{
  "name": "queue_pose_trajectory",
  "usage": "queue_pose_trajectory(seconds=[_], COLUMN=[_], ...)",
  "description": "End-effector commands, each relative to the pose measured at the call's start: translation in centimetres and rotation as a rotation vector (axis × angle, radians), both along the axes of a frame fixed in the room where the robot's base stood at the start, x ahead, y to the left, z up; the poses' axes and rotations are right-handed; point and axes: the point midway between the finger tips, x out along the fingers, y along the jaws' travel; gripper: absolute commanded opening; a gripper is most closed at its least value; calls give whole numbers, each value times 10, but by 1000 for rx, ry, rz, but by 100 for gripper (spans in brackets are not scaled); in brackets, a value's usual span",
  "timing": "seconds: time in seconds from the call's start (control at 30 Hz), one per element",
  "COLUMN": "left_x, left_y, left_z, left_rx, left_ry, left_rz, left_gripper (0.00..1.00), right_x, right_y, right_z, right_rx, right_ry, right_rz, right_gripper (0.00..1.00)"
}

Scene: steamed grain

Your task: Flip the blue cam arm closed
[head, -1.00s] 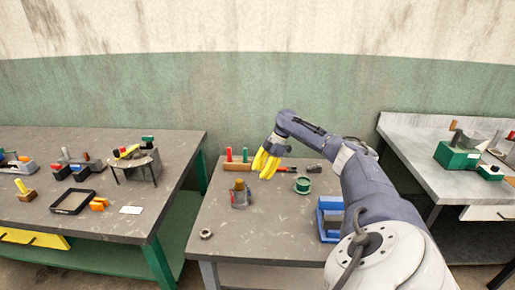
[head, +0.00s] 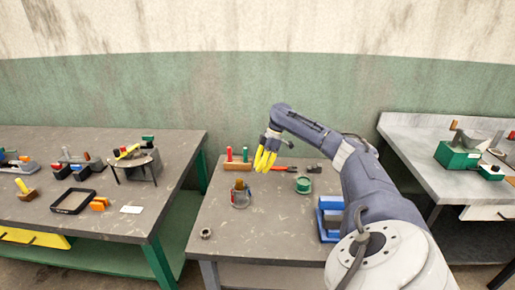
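A small grey fixture (head: 240,199) with a brownish top stands on the middle table, with a small blue part (head: 248,193) at its right side. The blue part may be the cam arm; its exact position is too small to tell. My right gripper (head: 264,168) hangs above the back of the table with its yellow fingers pointing down. It is up and to the right of the fixture in the picture and appears apart from it. Nothing shows between the fingers, but how far they are spread is unclear. My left gripper is not in view.
A blue block-like device (head: 328,229) stands beside my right arm. A green round part (head: 303,185), a red-handled tool (head: 288,169) and a wooden rack (head: 237,165) are behind. A metal ring (head: 206,233) lies near the front left. The table's front middle is clear.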

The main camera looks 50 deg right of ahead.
Motion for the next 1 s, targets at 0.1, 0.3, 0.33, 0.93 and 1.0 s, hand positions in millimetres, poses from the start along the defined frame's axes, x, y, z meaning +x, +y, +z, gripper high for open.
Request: queue_pose_trajectory(seconds=[0.1,0.3,0.33,0.93,1.0], left_x=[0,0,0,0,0], left_y=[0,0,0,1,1], left_z=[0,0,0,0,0], left_rx=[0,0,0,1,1], left_ry=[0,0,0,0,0], left_rz=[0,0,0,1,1], left_gripper=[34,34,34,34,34], right_x=[0,-1,-1,-5,-5], right_y=[1,0,0,-8,-10], right_z=[0,0,0,2,3], right_rx=[-14,-36,-39,-57,-49], right_ry=[87,221,239,491,506], right_rz=[-181,-518,-570,-1659,-1790], right_gripper=[0,0,0,0,0])
